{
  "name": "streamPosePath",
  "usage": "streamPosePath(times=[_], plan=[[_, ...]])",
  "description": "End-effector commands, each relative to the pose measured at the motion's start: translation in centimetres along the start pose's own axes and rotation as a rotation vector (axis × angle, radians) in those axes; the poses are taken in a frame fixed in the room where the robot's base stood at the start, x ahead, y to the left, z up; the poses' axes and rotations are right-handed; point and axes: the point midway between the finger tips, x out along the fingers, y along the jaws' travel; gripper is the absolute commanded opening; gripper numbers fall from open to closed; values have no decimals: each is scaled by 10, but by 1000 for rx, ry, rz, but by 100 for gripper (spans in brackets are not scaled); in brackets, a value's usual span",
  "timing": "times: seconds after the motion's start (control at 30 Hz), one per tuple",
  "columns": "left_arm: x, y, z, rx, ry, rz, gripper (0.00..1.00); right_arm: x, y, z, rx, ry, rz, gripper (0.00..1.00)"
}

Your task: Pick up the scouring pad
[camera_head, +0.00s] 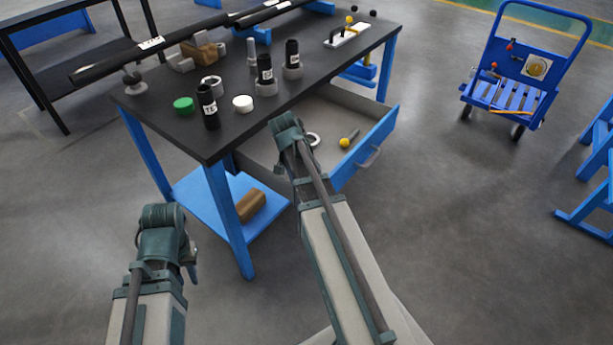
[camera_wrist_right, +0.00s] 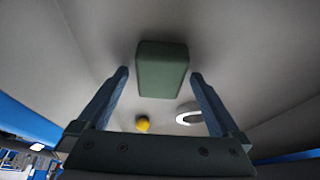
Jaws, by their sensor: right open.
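The scouring pad (camera_wrist_right: 162,68) is a dark green block on the pale drawer floor in the right wrist view. It shows ahead of and between the spread fingers of my right gripper (camera_wrist_right: 159,76), which is open and empty. I cannot tell whether the fingers touch it. In the head view, my right arm reaches over the open drawer (camera_head: 368,150) and hides the pad and the right fingers. My left gripper (camera_head: 191,268) is low at the left, away from the table; its fingers are too hidden to tell their state.
The black tabletop (camera_head: 215,141) holds dark cylinders, a green cap (camera_head: 183,105) and a long black tube. A brown block (camera_head: 251,205) lies on the lower shelf.

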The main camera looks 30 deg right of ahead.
Motion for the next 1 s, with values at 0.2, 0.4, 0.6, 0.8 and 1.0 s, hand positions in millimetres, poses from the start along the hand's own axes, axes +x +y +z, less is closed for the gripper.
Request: streamPosePath(times=[0.2, 0.4, 0.6, 0.8, 1.0], plan=[[0, 0, 0, 0, 0, 0, 27, 1, 0, 0, 0, 0, 0, 100], [0, 0, 0, 0, 0, 0, 27, 1, 0, 0, 0, 0, 0, 68], [0, 0, 0, 0, 0, 0, 27, 1, 0, 0, 0, 0, 0, 32], [0, 0, 0, 0, 0, 0, 27, 1, 0, 0, 0, 0, 0, 13], [-1, 0, 0, 0, 0, 0, 27, -1, 0, -1, 0, 0, 0, 13]])
